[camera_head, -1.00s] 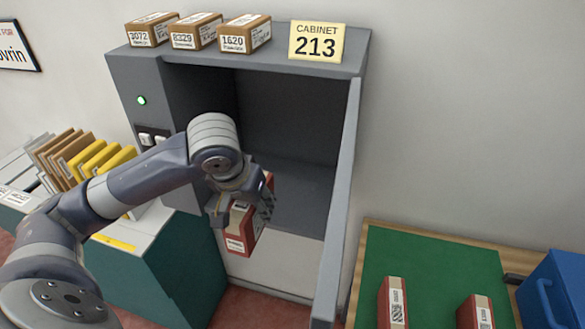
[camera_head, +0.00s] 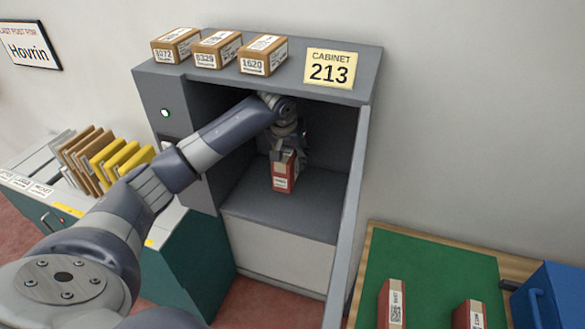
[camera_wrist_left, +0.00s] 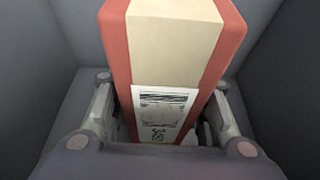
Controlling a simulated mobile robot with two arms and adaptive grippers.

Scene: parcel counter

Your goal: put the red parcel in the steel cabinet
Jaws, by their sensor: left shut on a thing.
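The red parcel (camera_head: 284,178) has a tan band and a white label. It is inside the open steel cabinet (camera_head: 257,213), over the cabinet's floor; I cannot tell whether it touches it. My left gripper (camera_head: 286,152) is shut on the upper part of the parcel. In the left wrist view the parcel (camera_wrist_left: 120,50) stands between the two fingers of the left gripper (camera_wrist_left: 165,125), with grey cabinet walls around it. The cabinet door (camera_head: 350,215) stands open on the right. My right gripper is not in view.
Several brown boxes and a yellow "CABINET 213" sign (camera_head: 329,68) are on the cabinet top. Envelopes (camera_head: 100,155) stand on a counter at left.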

